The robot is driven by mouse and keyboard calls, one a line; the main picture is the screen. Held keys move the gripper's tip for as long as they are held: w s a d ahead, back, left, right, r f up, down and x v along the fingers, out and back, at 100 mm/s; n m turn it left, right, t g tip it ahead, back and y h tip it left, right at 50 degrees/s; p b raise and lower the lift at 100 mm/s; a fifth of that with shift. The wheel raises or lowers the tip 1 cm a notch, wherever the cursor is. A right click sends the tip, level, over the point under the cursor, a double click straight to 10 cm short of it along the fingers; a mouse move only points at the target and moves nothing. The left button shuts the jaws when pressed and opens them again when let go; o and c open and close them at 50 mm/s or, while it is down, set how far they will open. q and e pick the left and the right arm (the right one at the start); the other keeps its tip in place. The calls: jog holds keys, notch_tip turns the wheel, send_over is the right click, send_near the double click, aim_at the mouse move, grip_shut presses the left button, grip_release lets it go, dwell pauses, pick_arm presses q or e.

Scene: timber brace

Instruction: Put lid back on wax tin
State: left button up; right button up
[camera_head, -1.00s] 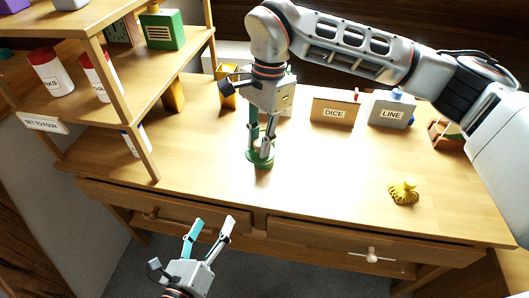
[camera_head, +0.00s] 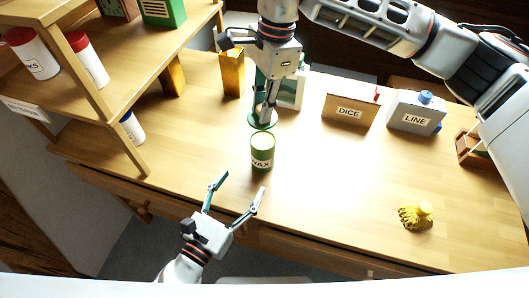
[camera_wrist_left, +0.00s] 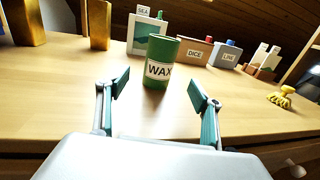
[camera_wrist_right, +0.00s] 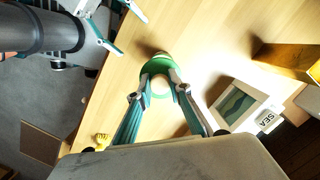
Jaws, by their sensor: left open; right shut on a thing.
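The green wax tin (camera_head: 262,154) stands upright on the table, its cream top showing and its WAX label facing front. In the left wrist view the tin (camera_wrist_left: 161,62) stands beyond my open left gripper (camera_wrist_left: 158,90), between the line of its fingers but apart from them. In the head view my left gripper (camera_head: 238,188) is empty near the table's front edge.
Behind stand a SEA picture (camera_head: 291,90), a DICE box (camera_head: 349,112) and a LINE box (camera_head: 414,113). A shelf (camera_head: 100,90) stands at left. The table between tin and brush is clear.

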pick_arm(q)
jog(key=shift+w, duration=0.1)
jog(key=x, duration=1.2)
jog(key=c, duration=1.7)
pick_arm(e)
send_over(263, 140)
jog(key=shift+f, duration=2.55)
